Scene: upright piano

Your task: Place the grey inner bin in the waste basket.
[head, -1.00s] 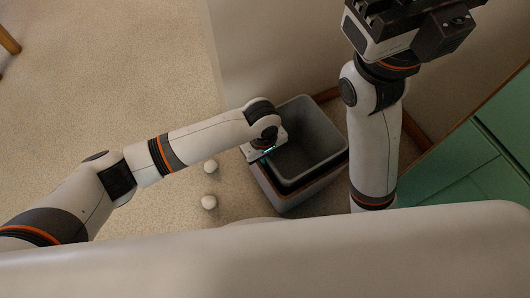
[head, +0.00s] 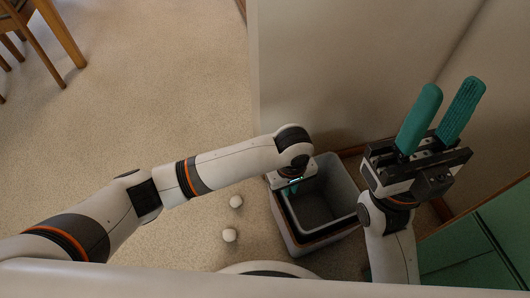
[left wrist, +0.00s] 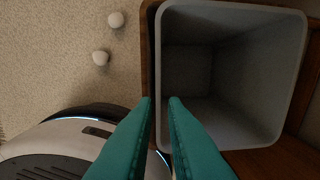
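The grey inner bin (head: 345,188) stands upright and empty within the waste basket (head: 292,228), whose grey side and brown edge show in the head view. How deep the bin sits is hard to tell. My left gripper (head: 291,188) is at the bin's left rim. In the left wrist view my left gripper's teal fingers (left wrist: 161,100) lie on either side of the left wall of the inner bin (left wrist: 280,20). I cannot tell whether they press on it. My right gripper (head: 450,95) points up, open and empty, to the right of the bin.
Two small white balls (head: 229,235) (head: 236,201) lie on the floor left of the basket. A wall (head: 350,80) stands behind it, and a green panelled piece (head: 480,245) is at the lower right. A wooden chair (head: 62,35) is far left. The floor between is clear.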

